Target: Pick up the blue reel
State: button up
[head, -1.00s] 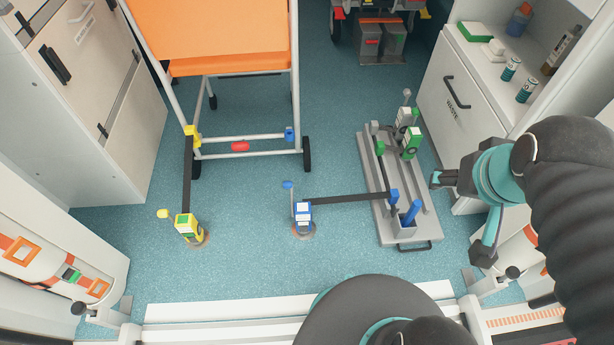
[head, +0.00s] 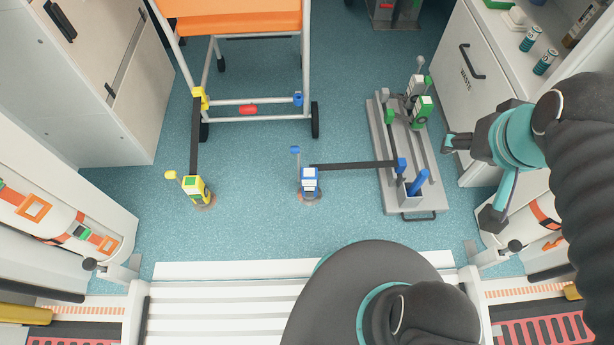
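The blue reel (head: 309,183) stands on a round floor mount in the middle of the blue floor, with a blue-tipped lever on its left. A black strap (head: 352,165) runs from it to a blue hook (head: 401,165) at the grey rail tray (head: 392,197). My gripper (head: 468,180) is at the right, beyond the tray and well apart from the reel. Its two fingers are spread and nothing shows between them.
A yellow reel (head: 194,189) stands to the left, its strap rising to the orange chair (head: 240,22). Green and grey reels (head: 421,108) sit on the tray. A white cabinet (head: 470,80) is close to my arm. A white ramp edge (head: 215,271) lies in front. Floor between the reels is clear.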

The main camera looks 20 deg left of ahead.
aim_at(309, 179)
jog(key=u, duration=1.2)
jog(key=k, duration=0.6)
jog(key=z, duration=0.5)
jog(key=i, duration=0.5)
jog(key=z, duration=0.05)
